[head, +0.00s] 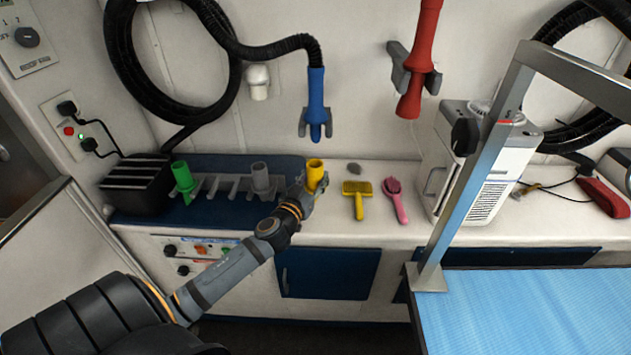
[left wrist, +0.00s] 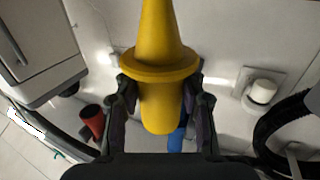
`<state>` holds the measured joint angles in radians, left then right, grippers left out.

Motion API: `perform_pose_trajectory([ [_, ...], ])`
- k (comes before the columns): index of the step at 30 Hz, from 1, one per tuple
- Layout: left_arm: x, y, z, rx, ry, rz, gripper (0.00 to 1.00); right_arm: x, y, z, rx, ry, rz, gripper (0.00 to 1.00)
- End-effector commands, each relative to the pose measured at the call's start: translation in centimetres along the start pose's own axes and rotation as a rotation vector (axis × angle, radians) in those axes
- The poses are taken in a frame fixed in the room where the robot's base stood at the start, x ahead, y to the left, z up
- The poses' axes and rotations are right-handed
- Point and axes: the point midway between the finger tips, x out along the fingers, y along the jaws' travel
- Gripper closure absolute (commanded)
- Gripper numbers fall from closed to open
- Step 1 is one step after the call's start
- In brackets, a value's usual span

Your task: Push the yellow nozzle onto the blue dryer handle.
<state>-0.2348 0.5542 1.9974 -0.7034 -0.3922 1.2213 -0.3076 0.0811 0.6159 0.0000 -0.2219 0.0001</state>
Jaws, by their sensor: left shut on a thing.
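The yellow nozzle (head: 315,173) is held in my left gripper (head: 309,188), over the counter's back part. In the left wrist view the nozzle (left wrist: 160,72) has a wide flange and a tapering end, and both fingers close on it from the sides. The blue dryer handle (head: 316,92) hangs upright on the back wall, on the end of a black hose, above the nozzle and apart from it. In the left wrist view the blue handle (left wrist: 177,139) is mostly hidden behind the nozzle and a finger. My right gripper is not in view.
A rack (head: 232,191) with a green nozzle (head: 183,177) and a grey nozzle (head: 261,177) stands left of my gripper. A yellow brush (head: 357,188) and pink brush (head: 394,187) lie to the right. A red handle (head: 424,45) hangs at upper right. A metal post (head: 470,190) stands in front.

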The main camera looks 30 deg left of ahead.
Motion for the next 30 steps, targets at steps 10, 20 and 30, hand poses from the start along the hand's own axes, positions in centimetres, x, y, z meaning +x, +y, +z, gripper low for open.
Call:
perform_pose_trajectory([
  [10,3.1,-1.3,-0.3,0.0,0.001,-0.001,1.0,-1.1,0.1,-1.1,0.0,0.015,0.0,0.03],
  [20,5.9,-2.5,-0.2,-0.002,0.001,-0.001,1.0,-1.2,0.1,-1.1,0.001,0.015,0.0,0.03],
  [30,7.8,-3.3,-0.1,0.0,0.0,-0.001,1.0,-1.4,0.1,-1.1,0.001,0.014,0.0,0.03],
])
